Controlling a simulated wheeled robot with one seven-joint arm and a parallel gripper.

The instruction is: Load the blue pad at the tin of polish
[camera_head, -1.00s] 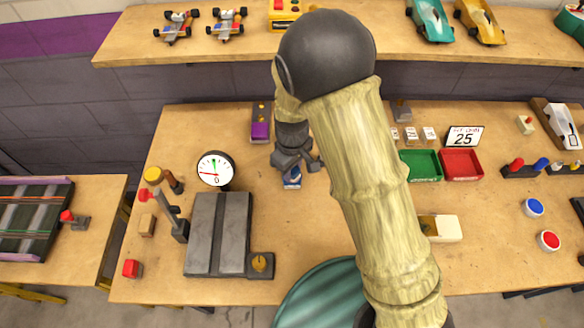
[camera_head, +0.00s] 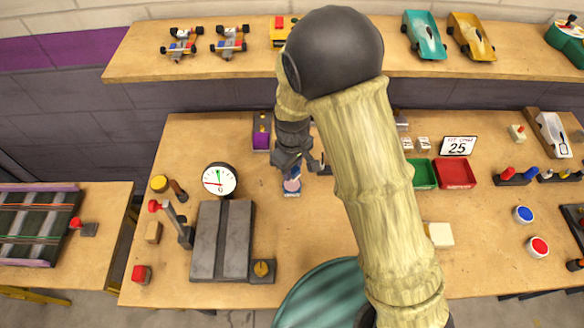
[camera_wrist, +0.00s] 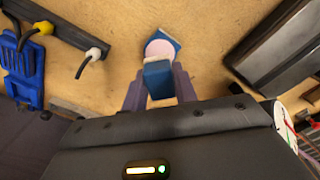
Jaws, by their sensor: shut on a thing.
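My gripper (camera_wrist: 158,88) is shut on a small blue pad (camera_wrist: 158,80) with a pale edge, held between the two fingers in the wrist view. Just beyond the pad is a pink round face (camera_wrist: 160,47), which I take to be the tin of polish, on a blue base with a pale edge. The pad overlaps the near side of the tin in this view; I cannot tell whether they touch. In the head view my gripper (camera_head: 292,166) is right above and behind the tin (camera_head: 291,185), and the pad is hard to make out.
A grey metal block (camera_head: 222,240) and a white dial (camera_head: 219,179) stand to the left. A purple block (camera_head: 262,131) is behind. Green (camera_head: 424,174) and red (camera_head: 455,174) trays lie to the right, past my arm. Bench in front of the tin is clear.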

